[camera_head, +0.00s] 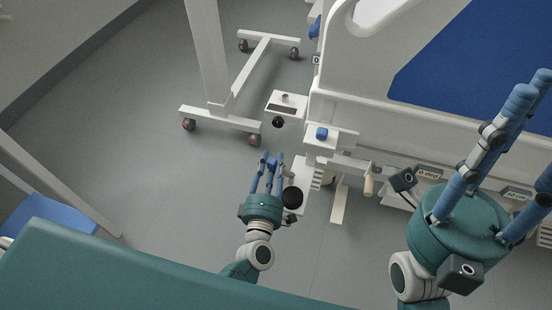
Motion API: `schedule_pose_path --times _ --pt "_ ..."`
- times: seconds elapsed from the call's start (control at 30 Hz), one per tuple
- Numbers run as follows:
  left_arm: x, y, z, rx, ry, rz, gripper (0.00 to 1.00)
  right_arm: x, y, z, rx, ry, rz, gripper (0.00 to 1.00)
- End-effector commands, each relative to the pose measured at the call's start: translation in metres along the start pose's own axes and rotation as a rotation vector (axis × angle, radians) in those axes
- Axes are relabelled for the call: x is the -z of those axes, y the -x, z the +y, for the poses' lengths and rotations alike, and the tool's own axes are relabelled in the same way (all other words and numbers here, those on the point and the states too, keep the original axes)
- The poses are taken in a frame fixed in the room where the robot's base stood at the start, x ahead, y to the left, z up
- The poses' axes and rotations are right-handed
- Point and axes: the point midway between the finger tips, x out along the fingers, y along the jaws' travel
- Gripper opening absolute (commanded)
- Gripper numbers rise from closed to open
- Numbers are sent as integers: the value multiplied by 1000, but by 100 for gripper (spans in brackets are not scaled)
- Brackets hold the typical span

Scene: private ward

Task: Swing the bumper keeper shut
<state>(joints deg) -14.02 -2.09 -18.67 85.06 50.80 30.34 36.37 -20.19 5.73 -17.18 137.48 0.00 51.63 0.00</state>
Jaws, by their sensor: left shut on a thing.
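My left gripper (270,160) is shut, its blue fingers drawn together at the bed's lower corner. It seems to hold the bumper keeper, which the fingers mostly hide, so its angle cannot be told. A round black bumper (292,197) sits just right of the gripper's palm. A white bracket with a blue block (322,133) is just above and right of the fingertips. My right gripper (530,85) is large at the right, its blue fingers spread and empty, in front of the bed's side.
A white box with a black knob (279,122) is fixed at the bed corner. A wheeled white stand (222,115) is behind it. A tan handle (368,183) sticks out under the bed frame (350,95). A blue seat (50,212) is at left. Floor left of the gripper is clear.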

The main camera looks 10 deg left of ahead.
Motion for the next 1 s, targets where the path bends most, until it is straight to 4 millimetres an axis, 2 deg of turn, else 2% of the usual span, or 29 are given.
schedule_pose_path --times 0.3,0.73,0.77,0.8,0.83,1.0 --pt "0 4 1 0 5 78 0 1 -5 0 1 0 0 36" --pt "1 4 1 -2 3 85 0 1 -5 0 1 -1 0 36" --pt "1 4 1 -2 3 85 33 1 -5 0 1 -1 0 36" --pt "1 4 1 -2 3 85 41 1 -5 0 1 -1 0 36" --pt "1 4 1 -2 3 85 46 1 -5 0 1 -1 0 36" --pt "1 4 1 -1 2 86 46 1 -5 0 1 -1 0 36"
